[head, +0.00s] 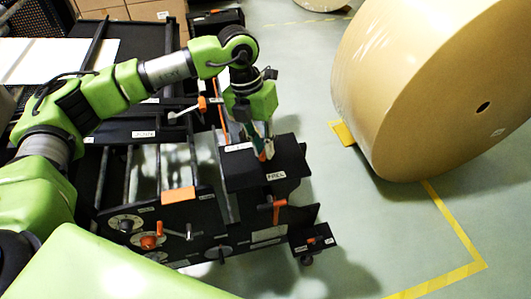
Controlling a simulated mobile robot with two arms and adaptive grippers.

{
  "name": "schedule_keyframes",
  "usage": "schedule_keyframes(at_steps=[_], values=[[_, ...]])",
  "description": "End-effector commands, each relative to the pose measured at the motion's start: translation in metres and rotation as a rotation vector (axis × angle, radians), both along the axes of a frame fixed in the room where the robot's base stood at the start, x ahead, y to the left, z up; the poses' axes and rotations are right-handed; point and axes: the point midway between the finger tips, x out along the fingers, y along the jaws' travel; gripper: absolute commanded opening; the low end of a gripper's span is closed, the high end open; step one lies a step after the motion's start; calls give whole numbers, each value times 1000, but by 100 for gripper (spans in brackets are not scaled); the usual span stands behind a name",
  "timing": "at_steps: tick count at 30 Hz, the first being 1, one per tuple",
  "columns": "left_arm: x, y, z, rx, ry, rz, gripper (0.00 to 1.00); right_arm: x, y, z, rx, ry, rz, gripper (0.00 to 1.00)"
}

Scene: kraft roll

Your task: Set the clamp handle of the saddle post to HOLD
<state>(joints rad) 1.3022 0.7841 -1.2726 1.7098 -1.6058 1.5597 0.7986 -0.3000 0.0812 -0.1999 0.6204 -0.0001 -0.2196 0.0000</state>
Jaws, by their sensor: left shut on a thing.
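The saddle post (255,180) is a black block at the right end of the dark machine. A white label (276,176) on its front edge seems to read FREE. A second white label (239,147) on its top is too small to read. My left gripper (262,143) points down over the top of the block and is shut on a small part with an orange-red tip (263,156), which appears to be the clamp handle. The fingers hide most of it, so I cannot tell its exact setting. My right gripper is not in view.
An orange lever (278,211) sticks out below the block. Dials and an orange knob (149,242) sit on the machine's front. A large kraft roll (420,90) stands at the right. Yellow floor tape (447,225) bounds clear floor.

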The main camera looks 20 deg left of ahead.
Motion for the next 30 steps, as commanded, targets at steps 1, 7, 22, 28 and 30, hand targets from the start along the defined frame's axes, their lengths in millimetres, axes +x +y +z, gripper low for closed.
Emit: schedule_keyframes(at_steps=[1, 7, 22, 28, 30], values=[[2, 1, -4, 0, -3, -43, 0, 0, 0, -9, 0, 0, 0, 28], [3, 5, -3, 0, -2, -234, 0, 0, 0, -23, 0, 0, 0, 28], [10, 12, -1, 1, -4, -676, 0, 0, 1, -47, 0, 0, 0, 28], [13, 14, 0, 1, -3, -795, 0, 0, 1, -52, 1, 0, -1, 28], [13, 14, 0, 1, -3, -824, 0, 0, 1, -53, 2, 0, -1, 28]])
